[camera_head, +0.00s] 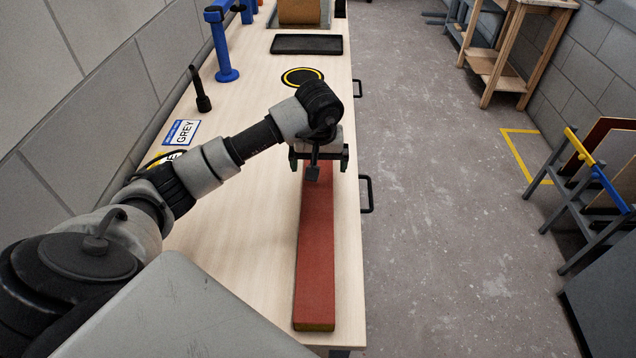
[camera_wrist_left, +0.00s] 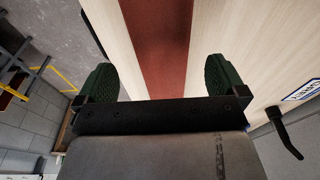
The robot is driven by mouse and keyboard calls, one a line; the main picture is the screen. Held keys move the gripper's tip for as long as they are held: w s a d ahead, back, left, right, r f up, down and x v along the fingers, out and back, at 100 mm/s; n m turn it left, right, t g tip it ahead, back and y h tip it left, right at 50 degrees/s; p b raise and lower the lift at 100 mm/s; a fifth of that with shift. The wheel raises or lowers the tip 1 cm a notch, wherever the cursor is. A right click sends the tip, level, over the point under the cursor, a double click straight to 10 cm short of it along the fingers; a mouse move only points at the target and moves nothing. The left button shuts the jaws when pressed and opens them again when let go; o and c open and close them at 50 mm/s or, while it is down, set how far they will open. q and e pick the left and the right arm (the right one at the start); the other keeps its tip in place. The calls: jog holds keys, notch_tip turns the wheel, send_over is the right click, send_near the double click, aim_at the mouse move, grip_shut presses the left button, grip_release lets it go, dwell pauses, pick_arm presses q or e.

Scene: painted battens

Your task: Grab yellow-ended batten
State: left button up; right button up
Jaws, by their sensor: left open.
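A long red batten (camera_head: 315,245) lies lengthwise on the workbench, near its right edge. Its near end face (camera_head: 314,327) looks dull yellow; its far end is hidden behind my left gripper. My left gripper (camera_head: 319,162) is over the far part of the batten, open, with its green fingers apart. In the left wrist view the red batten (camera_wrist_left: 160,45) runs between the two open fingers (camera_wrist_left: 160,80), with a gap on each side. I cannot tell how high the fingers are above it. My right gripper is not in view.
The pale workbench (camera_head: 240,265) has a black tray (camera_head: 307,44), a black-and-yellow disc (camera_head: 302,77), a blue stand (camera_head: 222,50), a dark upright tool (camera_head: 200,92) and a GREY label (camera_head: 181,132). Handles (camera_head: 367,194) stick out at its right edge.

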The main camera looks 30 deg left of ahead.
aim_at(318, 184)
pick_arm(q)
jog(key=shift+w+a+f, duration=0.1)
jog(key=shift+f, duration=0.6)
jog(key=f+p, duration=0.1)
jog(key=f, duration=0.3)
jog(key=shift+w+a+f+p, duration=0.1)
jog(key=shift+a+f+p, duration=0.1)
jog(key=shift+p, duration=0.15)
jog(key=shift+w+f, duration=0.1)
jog(key=shift+f, duration=0.15)
jog(key=shift+c, duration=0.6)
jog(key=c, duration=1.4)
jog(key=shift+w+r, duration=0.1)
jog(key=shift+c, duration=0.5)
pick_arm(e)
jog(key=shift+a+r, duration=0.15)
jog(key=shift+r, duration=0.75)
